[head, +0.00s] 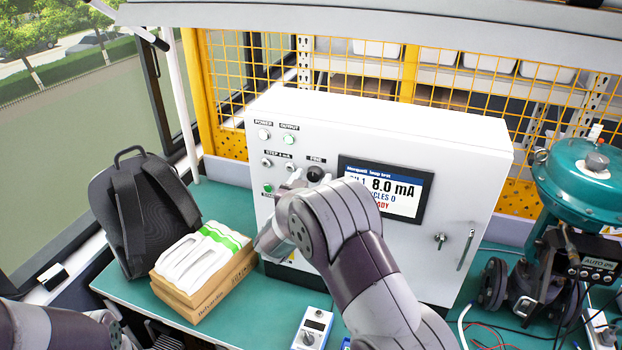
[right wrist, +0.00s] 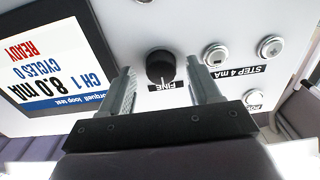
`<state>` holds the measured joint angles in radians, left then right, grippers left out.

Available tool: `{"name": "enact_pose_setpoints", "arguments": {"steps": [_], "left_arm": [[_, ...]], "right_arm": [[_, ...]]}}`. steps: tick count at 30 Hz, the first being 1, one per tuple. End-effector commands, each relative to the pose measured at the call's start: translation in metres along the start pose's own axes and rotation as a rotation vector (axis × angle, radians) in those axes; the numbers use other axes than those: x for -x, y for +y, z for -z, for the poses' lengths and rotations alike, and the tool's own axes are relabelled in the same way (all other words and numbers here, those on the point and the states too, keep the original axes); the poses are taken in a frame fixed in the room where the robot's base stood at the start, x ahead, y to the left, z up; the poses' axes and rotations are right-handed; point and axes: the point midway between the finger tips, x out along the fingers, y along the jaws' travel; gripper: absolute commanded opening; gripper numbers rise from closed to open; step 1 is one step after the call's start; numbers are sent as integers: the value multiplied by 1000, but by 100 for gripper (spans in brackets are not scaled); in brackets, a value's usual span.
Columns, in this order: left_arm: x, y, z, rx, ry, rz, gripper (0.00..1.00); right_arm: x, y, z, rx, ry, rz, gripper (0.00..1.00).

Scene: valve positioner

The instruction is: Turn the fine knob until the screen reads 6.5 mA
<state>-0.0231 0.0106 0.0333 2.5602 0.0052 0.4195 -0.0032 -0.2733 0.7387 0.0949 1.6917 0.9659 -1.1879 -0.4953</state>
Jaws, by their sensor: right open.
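The black fine knob (head: 315,173) sits on the front of a white control box (head: 420,140), left of the screen (head: 385,190). The screen reads 8.0 mA, with CYCLES 0 and READY. In the right wrist view the picture is upside down; the fine knob (right wrist: 160,66) shows above its FINE label, and the screen (right wrist: 55,60) is on the left. My right gripper (right wrist: 166,86) is open, with one finger on each side of the knob and a visible gap to it. In the head view my right gripper (head: 293,183) is partly hidden by its arm. My left gripper is out of view.
Other buttons (right wrist: 215,56) sit beside the knob, with STEP 4 mA and power labels. A backpack (head: 140,210) and a cardboard box with white items (head: 205,285) stand left on the green bench. A teal valve actuator (head: 580,180) stands right. A small meter (head: 312,330) lies in front.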

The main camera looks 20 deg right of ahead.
Motion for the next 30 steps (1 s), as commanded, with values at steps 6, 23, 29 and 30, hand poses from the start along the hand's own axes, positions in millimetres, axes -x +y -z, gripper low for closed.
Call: {"name": "enact_pose_setpoints", "arguments": {"steps": [6, 23, 29, 30], "left_arm": [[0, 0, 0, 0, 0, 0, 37], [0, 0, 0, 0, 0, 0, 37], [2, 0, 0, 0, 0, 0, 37], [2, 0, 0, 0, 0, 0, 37]], "right_arm": [[0, 0, 0, 0, 0, 1, 10], [0, 0, 2, 9, 3, 0, 6], [0, 0, 2, 23, 4, 0, 6], [0, 0, 2, 29, 4, 0, 6]]}}
